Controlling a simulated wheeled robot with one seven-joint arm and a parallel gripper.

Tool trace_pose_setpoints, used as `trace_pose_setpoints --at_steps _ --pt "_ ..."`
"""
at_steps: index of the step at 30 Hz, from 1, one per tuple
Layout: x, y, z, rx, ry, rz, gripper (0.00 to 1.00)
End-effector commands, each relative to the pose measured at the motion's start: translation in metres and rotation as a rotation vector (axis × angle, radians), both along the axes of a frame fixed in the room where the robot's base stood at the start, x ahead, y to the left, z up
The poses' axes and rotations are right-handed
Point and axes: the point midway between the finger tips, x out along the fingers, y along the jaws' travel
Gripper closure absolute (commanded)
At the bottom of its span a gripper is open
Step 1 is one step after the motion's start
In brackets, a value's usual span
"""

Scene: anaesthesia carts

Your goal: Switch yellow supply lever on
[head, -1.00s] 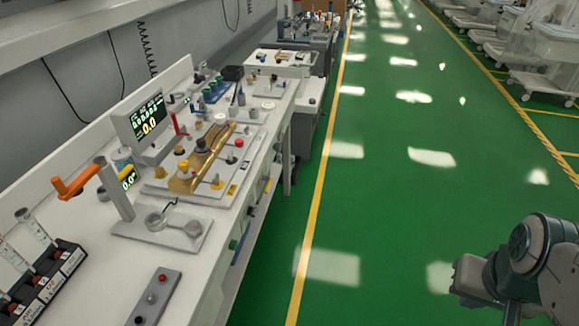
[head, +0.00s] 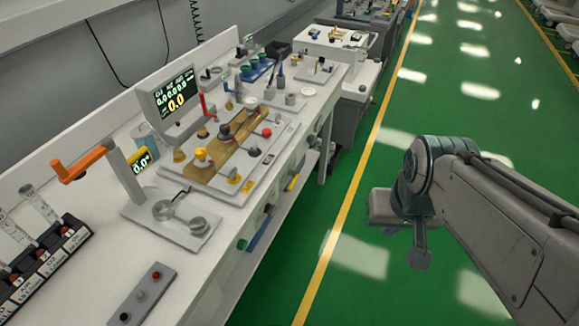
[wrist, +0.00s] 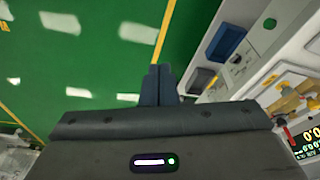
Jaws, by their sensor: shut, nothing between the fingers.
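A yellow knob (head: 200,154) also stands on the brass block on the bench top. My gripper (head: 419,258) is over the green floor, right of the bench and well apart from the levers. In the wrist view its two fingers (wrist: 158,70) are together and empty.
The bench top (head: 100,240) carries an orange-handled crank (head: 84,163), a small display (head: 172,101), a brass block (head: 228,150) and a button box (head: 142,296). A green knob (head: 242,244) is on the bench front. The green floor (head: 360,262) beside it is clear.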

Motion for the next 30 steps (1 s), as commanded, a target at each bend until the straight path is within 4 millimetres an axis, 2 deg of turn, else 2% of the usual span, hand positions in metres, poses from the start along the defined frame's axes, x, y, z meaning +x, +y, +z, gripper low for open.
trace_pose_setpoints --at_steps 7,11,14,20,24,30 --pt "0.001 0.000 -0.002 0.000 -0.002 -0.002 1.00" --pt "0.016 0.002 -0.021 -0.008 -0.034 -0.028 1.00" --pt "0.042 0.004 -0.053 -0.014 -0.097 -0.070 1.00" --pt "0.113 0.012 -0.133 0.037 -0.288 -0.175 1.00" --pt "0.156 0.028 -0.187 0.144 -0.419 -0.229 1.00" --pt "0.203 0.061 -0.259 0.390 -0.574 -0.305 1.00"
